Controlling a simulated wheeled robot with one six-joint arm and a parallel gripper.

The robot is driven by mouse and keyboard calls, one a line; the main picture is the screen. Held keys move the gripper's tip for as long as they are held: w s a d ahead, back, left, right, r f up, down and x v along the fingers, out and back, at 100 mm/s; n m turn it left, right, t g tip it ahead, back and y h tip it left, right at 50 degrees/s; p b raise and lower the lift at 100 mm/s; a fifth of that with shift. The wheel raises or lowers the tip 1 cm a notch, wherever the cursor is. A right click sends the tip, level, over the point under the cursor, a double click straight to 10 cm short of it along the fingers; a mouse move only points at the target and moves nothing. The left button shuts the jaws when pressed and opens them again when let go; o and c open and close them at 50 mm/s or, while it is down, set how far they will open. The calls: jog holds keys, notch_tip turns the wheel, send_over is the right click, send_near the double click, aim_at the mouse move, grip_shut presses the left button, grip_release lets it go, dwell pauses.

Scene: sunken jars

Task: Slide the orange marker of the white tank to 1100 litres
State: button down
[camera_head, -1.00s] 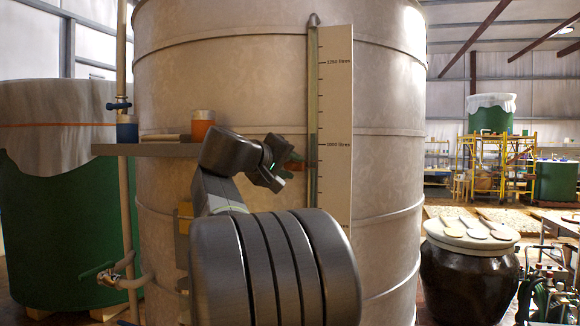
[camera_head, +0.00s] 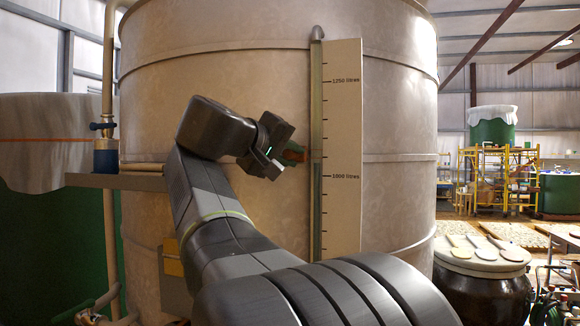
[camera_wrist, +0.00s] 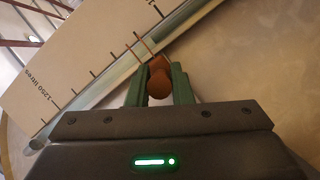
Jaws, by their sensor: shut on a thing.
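The white tank (camera_head: 225,85) fills the middle of the head view. A pale scale board (camera_head: 342,130) stands upright on it, marked 1250 litres above and 1000 litres below, beside a sight tube (camera_head: 317,120). The orange marker (camera_head: 297,155) is at the tube, above the 1000 mark and near the first long tick over it, roughly 1050. My gripper (camera_head: 290,153) is shut on the marker. In the wrist view its green fingers (camera_wrist: 159,88) flank the marker's round orange knob (camera_wrist: 159,80), and the marker's pointer crosses the tube toward the scale.
A small shelf (camera_head: 125,182) juts from the tank at left, behind my arm. A valve pipe (camera_head: 107,80) and a green vat (camera_head: 45,240) stand further left. A dark lidded jar (camera_head: 480,290) stands at right. The tube above the marker looks clear.

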jog(key=shift+r+p, duration=0.95)
jog(key=shift+r, duration=0.8)
jog(key=c, duration=1.3)
grip_release()
jog(key=b+v, duration=0.2)
jog(key=v, duration=1.1)
jog(key=shift+s+a+b, duration=0.25)
jog(key=shift+s+b, duration=0.1)
jog(key=p+x, duration=0.2)
jog(key=x, duration=1)
jog(key=shift+w+d, duration=0.2)
jog(key=shift+w, duration=0.05)
jog(key=shift+w+d+f+p, duration=0.15)
jog(key=shift+w+d+p, duration=0.15)
jog(key=shift+w, duration=0.2)
